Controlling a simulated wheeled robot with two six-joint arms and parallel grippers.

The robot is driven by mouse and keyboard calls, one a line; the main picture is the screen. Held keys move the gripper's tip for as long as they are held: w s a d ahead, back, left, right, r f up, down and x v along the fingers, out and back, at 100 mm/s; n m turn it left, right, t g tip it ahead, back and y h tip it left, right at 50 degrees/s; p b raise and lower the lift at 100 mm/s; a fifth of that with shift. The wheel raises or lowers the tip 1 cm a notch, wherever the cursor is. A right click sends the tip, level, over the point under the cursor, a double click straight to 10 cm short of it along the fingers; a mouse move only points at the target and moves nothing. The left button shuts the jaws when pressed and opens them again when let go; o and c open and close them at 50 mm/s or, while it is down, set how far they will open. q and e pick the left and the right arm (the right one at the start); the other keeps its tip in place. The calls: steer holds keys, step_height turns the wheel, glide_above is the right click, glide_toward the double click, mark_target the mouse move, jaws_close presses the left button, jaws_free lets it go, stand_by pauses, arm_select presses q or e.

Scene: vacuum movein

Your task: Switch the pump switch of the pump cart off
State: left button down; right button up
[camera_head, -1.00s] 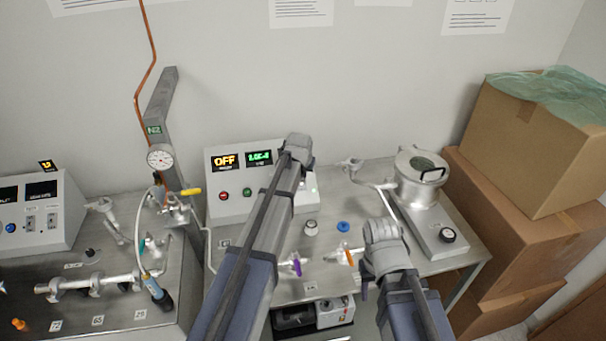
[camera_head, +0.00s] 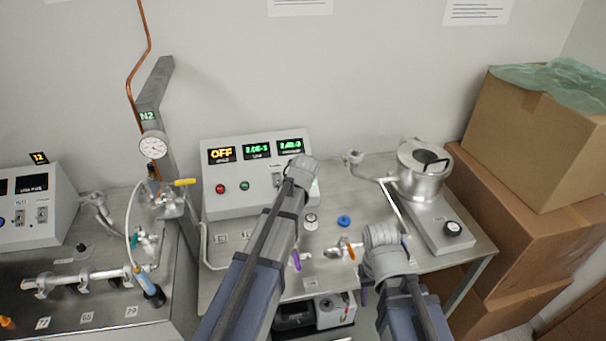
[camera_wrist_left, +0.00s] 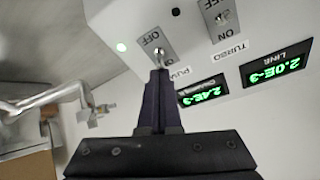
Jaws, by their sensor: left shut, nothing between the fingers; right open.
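The pump cart's grey control box (camera_head: 237,205) stands on the steel cart top in the head view. The pump switch (camera_wrist_left: 160,48), a small metal toggle on a plate marked OFF, shows in the left wrist view, which sees the panel upside down. My left gripper (camera_wrist_left: 160,76) is shut and empty, its dark fingertips right at the toggle; I cannot tell whether they touch. The fingers hide part of the plate, so the lever position is unclear. In the head view my left wrist hides this switch. My right gripper (camera_head: 384,264) is open and empty over the cart's front, mostly hidden by its wrist.
The turbo switch (camera_wrist_left: 220,18) sits beside the pump switch. A metal chamber (camera_head: 420,175) stands at the cart's right, with cardboard boxes (camera_head: 530,150) beyond. Small valves (camera_head: 340,252) lie near the front edge. A pipe rack (camera_head: 80,285) is on the left.

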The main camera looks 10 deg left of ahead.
arm_select(q)
steer(key=shift+s+d+f+t+b, duration=0.1)
steer(key=shift+s+f+t+b, duration=0.2)
steer(key=shift+t+b, duration=0.15)
steer(key=shift+s+d, duration=0.1)
arm_select(e)
steer(key=shift+f, duration=0.85)
arm_select(q)
steer(key=shift+s+d+r, duration=0.1)
steer(key=shift+s+d, duration=0.25)
steer(key=shift+s, duration=0.35)
arm_select(e)
steer(key=shift+r, duration=0.1)
